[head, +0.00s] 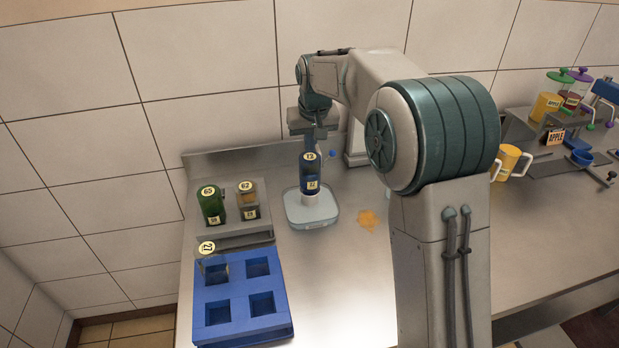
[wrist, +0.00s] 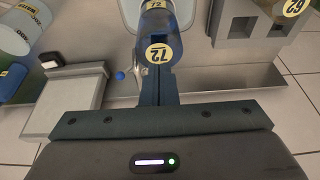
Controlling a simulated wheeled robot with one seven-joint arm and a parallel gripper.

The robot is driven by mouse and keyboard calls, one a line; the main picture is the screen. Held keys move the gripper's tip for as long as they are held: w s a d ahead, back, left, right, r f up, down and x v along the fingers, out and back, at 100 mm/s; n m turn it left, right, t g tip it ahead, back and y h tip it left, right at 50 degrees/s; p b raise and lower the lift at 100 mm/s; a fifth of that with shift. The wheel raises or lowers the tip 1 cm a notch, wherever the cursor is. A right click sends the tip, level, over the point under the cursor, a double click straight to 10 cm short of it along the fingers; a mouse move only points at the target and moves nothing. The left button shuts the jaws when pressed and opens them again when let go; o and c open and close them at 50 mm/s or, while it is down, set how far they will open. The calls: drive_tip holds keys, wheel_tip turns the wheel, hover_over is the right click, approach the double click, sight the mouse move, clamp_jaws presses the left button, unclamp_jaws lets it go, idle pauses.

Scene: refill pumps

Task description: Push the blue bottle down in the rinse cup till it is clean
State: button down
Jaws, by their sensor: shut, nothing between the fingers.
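The blue bottle (head: 311,185) stands upright in the rinse cup (head: 332,213), a pale square-based basin with a whitish part under the bottle. In the wrist view the bottle (wrist: 158,22) shows a yellow label reading 72. My gripper (head: 311,146) is just above the bottle, pointing down, with its fingers together and nothing between them. In the wrist view the gripper's fingers (wrist: 161,76) end right at the bottle's labelled top; I cannot tell whether they touch it. The bottle's lower end is hidden inside the cup.
A grey rack (head: 235,239) holds a green bottle (head: 211,206) and an amber bottle (head: 248,201) to the left. A blue crate (head: 240,295) with a clear bottle (head: 212,269) is in front. An orange spill (head: 367,219) lies right of the cup. Yellow mugs (head: 508,161) stand farther right.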

sight(310, 157)
drive_tip(key=shift+f+b, duration=1.25)
drive_tip(key=shift+f, duration=0.5)
drive_tip(key=shift+r, duration=0.1)
drive_tip(key=shift+r+p, duration=2.05)
drive_tip(key=shift+r, duration=0.45)
drive_tip(key=shift+f, duration=0.15)
